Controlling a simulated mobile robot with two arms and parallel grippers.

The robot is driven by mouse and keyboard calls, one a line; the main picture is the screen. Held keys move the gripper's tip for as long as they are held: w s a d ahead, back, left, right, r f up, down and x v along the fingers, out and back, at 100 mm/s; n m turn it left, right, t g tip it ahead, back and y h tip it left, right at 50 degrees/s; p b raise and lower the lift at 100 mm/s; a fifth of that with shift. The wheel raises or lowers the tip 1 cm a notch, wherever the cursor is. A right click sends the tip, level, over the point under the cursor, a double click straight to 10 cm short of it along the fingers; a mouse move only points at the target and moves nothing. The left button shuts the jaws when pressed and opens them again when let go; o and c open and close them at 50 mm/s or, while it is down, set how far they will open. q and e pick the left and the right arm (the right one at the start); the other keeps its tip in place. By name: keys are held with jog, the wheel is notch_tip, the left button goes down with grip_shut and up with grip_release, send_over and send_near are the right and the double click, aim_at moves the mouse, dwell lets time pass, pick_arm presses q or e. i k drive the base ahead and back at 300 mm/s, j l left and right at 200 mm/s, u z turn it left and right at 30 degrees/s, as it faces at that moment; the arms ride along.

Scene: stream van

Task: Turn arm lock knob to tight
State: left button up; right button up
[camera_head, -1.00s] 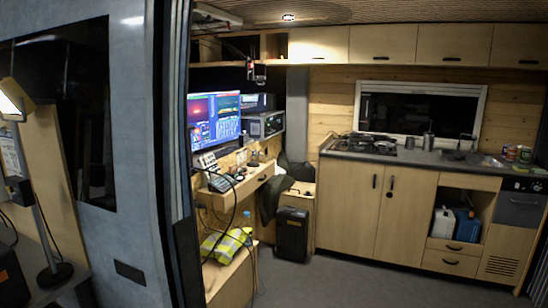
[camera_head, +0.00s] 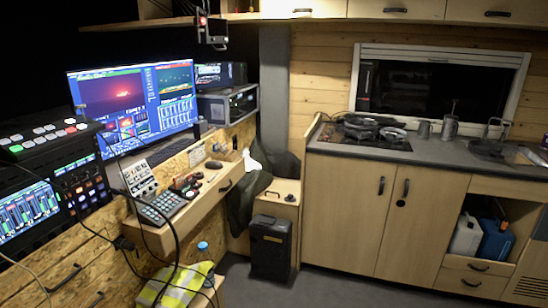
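I cannot pick out an arm lock knob for certain. A small dark device with a red light (camera_head: 205,28) hangs below the overhead shelf at the top left; any knob on it is too small to tell. A small dark round piece (camera_head: 290,197) sits on the wooden box beside the desk; I cannot tell what it is. Neither of my grippers shows in the head view.
A desk (camera_head: 205,208) with a monitor (camera_head: 135,98), a keypad panel (camera_head: 162,205) and a mixer (camera_head: 40,140) runs along the left. Loose cables hang there. A black case (camera_head: 270,248) stands on the floor. Kitchen cabinets (camera_head: 345,205) fill the right.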

aim_at(202, 22)
jog(key=i+l, duration=0.1)
jog(key=i, duration=2.35)
jog(key=i+u, duration=0.45)
jog(key=i, duration=0.1)
